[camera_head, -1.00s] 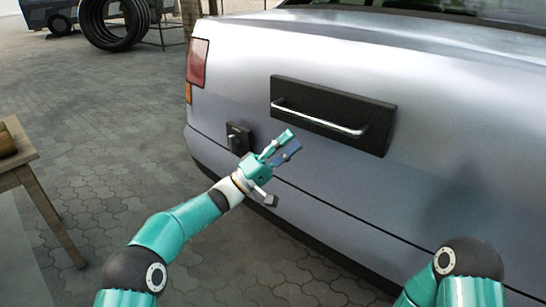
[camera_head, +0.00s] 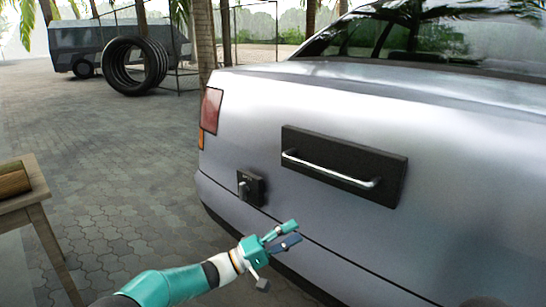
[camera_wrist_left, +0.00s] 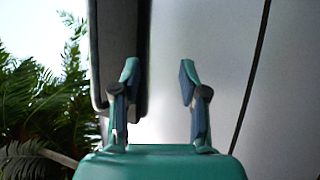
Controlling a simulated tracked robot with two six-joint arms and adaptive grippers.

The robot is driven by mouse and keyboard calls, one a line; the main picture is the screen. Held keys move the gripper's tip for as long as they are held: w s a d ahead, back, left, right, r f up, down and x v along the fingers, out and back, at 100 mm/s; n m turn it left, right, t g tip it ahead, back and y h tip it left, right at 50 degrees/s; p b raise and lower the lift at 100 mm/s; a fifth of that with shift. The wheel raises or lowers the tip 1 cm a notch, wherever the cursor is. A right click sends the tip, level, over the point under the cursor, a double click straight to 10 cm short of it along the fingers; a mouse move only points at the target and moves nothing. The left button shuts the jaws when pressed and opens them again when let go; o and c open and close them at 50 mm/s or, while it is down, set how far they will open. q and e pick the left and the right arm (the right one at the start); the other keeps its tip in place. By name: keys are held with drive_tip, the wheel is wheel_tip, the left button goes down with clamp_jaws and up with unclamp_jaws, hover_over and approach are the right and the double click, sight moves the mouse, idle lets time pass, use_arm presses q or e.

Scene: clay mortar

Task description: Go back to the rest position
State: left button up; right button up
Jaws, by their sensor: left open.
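My left gripper (camera_head: 287,236) is open and empty in the head view, in front of the car's rear and below the small black lock box. It also shows in the left wrist view (camera_wrist_left: 158,80), with its two fingers apart and nothing between them. My right gripper is not in view; only a small dark part of my right arm shows at the bottom edge of the head view.
A silver car (camera_head: 450,180) fills the right side. Its rear carries a black plate with a chrome handle (camera_head: 335,170) and a small lock box (camera_head: 250,188). A wooden table (camera_head: 35,208) stands at left. Tyres (camera_head: 135,66) stand far back. Paving between is clear.

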use_arm(q)
drive_tip(key=s+a+f+n+g+y, duration=0.1)
drive_tip(key=s+f+g+y, duration=0.15)
drive_tip(key=s+f, duration=0.45)
drive_tip(key=s+a+f+n+g+y, duration=0.1)
drive_tip(key=s+a+f+g+y, duration=0.2)
drive_tip(key=f, duration=0.8)
drive_tip(key=s+f+g+y, duration=0.1)
drive_tip(key=s+f+y, duration=0.3)
drive_tip(key=f, duration=0.5)
drive_tip(key=s+a+f+m+g+y, duration=0.1)
drive_tip(key=s+a+f+y, duration=0.2)
drive_tip(key=s+a+f, duration=0.45)
drive_tip(key=s+a+f+g+y, duration=0.1)
drive_tip(key=s+a+f+y, duration=0.35)
drive_tip(key=s, duration=0.65)
drive_tip(key=s+a+r+m+t, duration=0.1)
drive_tip(key=s+m+t, duration=0.1)
drive_tip(key=s, duration=0.3)
wheel_tip(320, 180, up, 38)
drive_tip(key=w+p, duration=0.1)
drive_tip(key=p, duration=3.7)
drive_tip(key=shift+a+h, duration=0.15)
drive_tip(key=shift+h, duration=0.25)
